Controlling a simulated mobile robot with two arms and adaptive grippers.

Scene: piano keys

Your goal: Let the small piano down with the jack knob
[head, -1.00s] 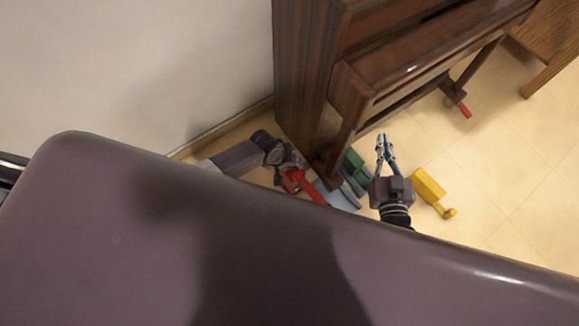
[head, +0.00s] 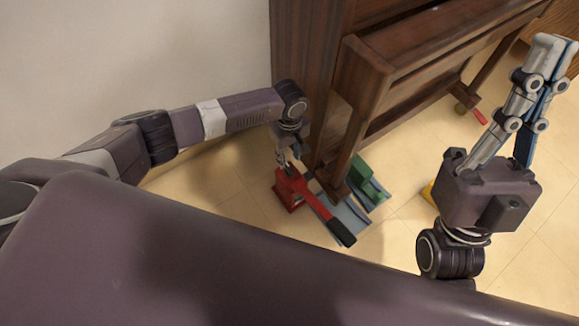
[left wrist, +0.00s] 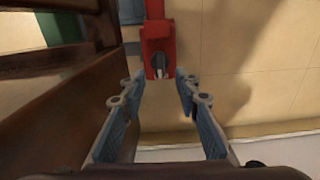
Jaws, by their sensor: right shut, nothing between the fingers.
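The small piano (head: 362,80), dark brown wood, stands against the wall in the head view. A red jack (head: 287,191) with a long black-ended handle (head: 341,232) is on the floor beside its near leg. In the left wrist view the jack (left wrist: 158,30) lies ahead, its dark knob (left wrist: 159,66) just beyond and between my fingertips. My left gripper (left wrist: 157,82) is open, its fingers apart; it also shows above the jack in the head view (head: 287,160). My right gripper (head: 560,46) is shut and empty, raised at the right, away from the jack.
A green block (head: 366,172) and blue-grey flat pieces (head: 352,216) are on the floor by the piano leg. A yellow object (head: 428,193) is partly hidden by my right gripper. A red item (head: 480,117) shows by the far leg.

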